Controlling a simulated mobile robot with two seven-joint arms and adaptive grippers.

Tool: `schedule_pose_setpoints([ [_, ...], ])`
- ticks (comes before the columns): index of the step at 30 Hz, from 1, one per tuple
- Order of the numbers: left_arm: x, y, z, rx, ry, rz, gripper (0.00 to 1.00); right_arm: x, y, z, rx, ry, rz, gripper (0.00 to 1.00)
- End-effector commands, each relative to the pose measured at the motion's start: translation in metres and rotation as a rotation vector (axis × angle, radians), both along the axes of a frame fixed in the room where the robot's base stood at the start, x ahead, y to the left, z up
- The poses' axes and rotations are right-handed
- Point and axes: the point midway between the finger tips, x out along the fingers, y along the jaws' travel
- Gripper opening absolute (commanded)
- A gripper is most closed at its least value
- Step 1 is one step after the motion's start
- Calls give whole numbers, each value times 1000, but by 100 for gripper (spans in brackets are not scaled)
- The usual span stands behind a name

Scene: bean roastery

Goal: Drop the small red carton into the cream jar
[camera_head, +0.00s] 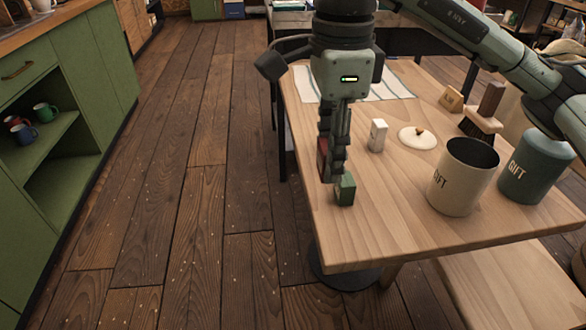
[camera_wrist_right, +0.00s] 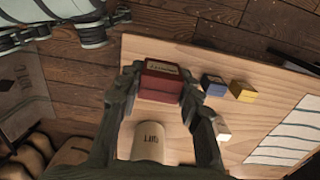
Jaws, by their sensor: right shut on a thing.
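My right gripper (camera_head: 333,172) is over the left part of the table, shut on the small red carton (camera_head: 322,155). In the head view the fingers hide most of the carton. In the right wrist view the red carton (camera_wrist_right: 160,82) sits between the fingertips of the gripper (camera_wrist_right: 160,88). Its height over the table is hard to tell. The cream jar (camera_head: 458,182) stands upright and open on the table, to the right of the gripper and apart from it.
A green carton (camera_head: 345,190) stands close by the fingertips. A white carton (camera_head: 377,136), a cream lid (camera_head: 412,141), a brush (camera_head: 484,124) and a tan carton (camera_head: 451,99) stand farther back. A teal jar (camera_head: 535,172) is right of the cream jar. The table's front left is clear.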

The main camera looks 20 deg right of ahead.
Motion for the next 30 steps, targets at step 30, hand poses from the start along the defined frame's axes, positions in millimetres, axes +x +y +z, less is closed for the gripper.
schedule_pose_setpoints([
  [30,-30,4,-53,8,46,-28,40,-44,-249,78,-1,1,-1,11],
])
